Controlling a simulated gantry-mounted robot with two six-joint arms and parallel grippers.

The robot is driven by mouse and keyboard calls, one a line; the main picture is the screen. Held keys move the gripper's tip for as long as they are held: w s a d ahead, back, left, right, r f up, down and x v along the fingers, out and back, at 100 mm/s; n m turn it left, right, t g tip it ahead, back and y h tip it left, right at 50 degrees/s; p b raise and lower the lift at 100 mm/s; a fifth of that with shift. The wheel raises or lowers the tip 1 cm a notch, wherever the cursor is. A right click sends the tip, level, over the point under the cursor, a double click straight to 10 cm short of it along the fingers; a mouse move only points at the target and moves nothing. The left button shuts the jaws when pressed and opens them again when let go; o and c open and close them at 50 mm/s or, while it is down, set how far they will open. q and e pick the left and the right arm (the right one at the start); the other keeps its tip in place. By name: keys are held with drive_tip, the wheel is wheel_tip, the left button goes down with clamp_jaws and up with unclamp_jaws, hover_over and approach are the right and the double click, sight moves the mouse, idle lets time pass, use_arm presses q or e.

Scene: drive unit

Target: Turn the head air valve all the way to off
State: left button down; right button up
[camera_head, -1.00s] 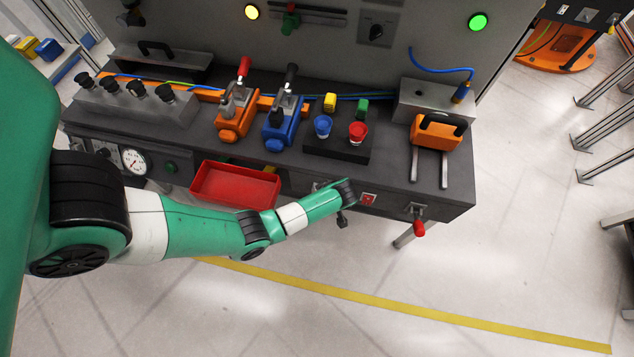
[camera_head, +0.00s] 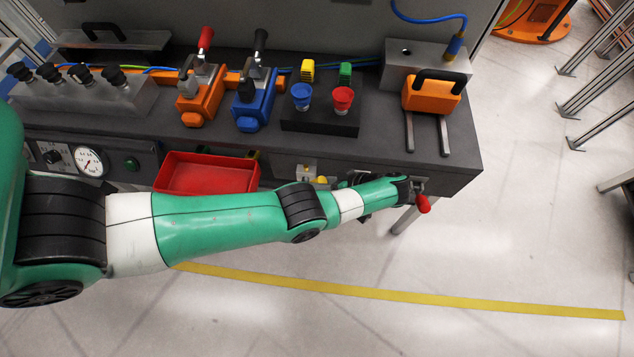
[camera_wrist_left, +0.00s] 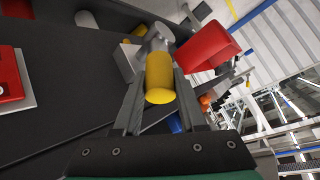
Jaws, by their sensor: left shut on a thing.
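A yellow cylindrical grip (camera_wrist_left: 159,76) stands at the stem. My left gripper (camera_wrist_left: 158,85) is shut on this yellow grip, one dark finger at each side. My right gripper is not in view.
A red switch (camera_wrist_left: 10,78) on a white plate is left of the gripper. An orange toolbox-like block (camera_head: 432,97) stands above. The floor in front is clear.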

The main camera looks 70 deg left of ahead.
use_arm(q)
drive_tip(key=shift+f, duration=0.1)
idle(0.3)
drive_tip(key=shift+c, duration=2.4)
unclamp_jaws()
